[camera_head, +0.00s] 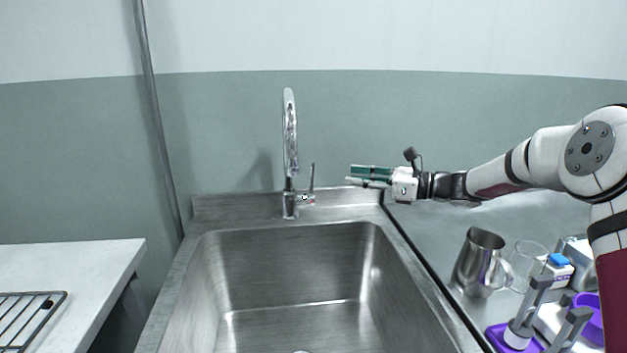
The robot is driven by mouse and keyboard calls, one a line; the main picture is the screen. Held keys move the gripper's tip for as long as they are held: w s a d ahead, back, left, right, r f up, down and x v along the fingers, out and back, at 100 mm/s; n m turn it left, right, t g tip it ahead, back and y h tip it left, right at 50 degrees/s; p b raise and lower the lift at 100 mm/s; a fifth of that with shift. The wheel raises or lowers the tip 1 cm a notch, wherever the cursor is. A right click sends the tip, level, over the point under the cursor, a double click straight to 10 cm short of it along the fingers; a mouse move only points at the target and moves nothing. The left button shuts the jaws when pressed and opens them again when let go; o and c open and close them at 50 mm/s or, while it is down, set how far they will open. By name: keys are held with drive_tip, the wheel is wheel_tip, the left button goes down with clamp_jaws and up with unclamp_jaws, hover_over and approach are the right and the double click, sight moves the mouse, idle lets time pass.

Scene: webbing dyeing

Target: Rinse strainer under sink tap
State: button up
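The sink (290,265) is a steel basin in the middle of the view, and it looks empty in the part that shows. The chrome tap (290,135) stands at its back rim, with a lever on its right side. I see no water running from it. My gripper (368,175) is above the sink's back right corner, to the right of the tap and apart from it. Its fingers point left, one above the other with a narrow gap, and I see nothing held between them. I cannot make out a strainer in this view.
On the steel counter (540,220) at right stand a metal jug (478,262), a clear glass beaker (527,262), a blue-topped box (558,268) and purple items (500,338) with grey handles. A white table (75,262) with a wire rack (30,318) is at left.

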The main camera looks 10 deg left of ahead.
drive_tip(key=w+f+m, duration=0.1)
drive_tip(key=w, duration=0.1)
drive_tip(key=b, duration=0.2)
hover_over(313, 193)
drive_tip(key=shift+w+t, duration=0.2)
drive_tip(key=shift+t, duration=0.2)
drive_tip(key=shift+a, duration=0.1)
clamp_jaws()
